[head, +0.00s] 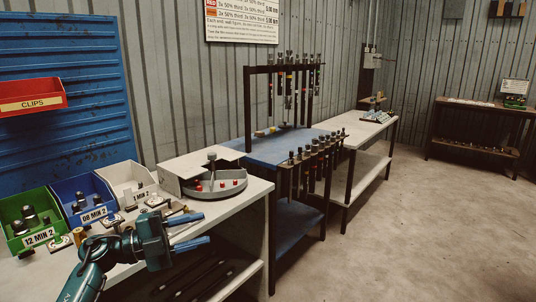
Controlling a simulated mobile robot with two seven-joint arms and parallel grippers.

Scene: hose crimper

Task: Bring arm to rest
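My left arm comes in from the bottom left, low over the front of the white workbench (245,198). My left gripper (206,228) points right near the bench's front edge. Its two blue fingers are apart, with no held object visible between them. The gripper hides part of the bench top behind it. My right gripper is not in view.
Green (33,220), blue (85,198) and white (127,182) bins stand along the bench, with small fittings before them. A round grey tray (222,188) with red pieces sits further right. A blue-topped rack table (265,151) stands beyond. The floor at right (400,240) is clear.

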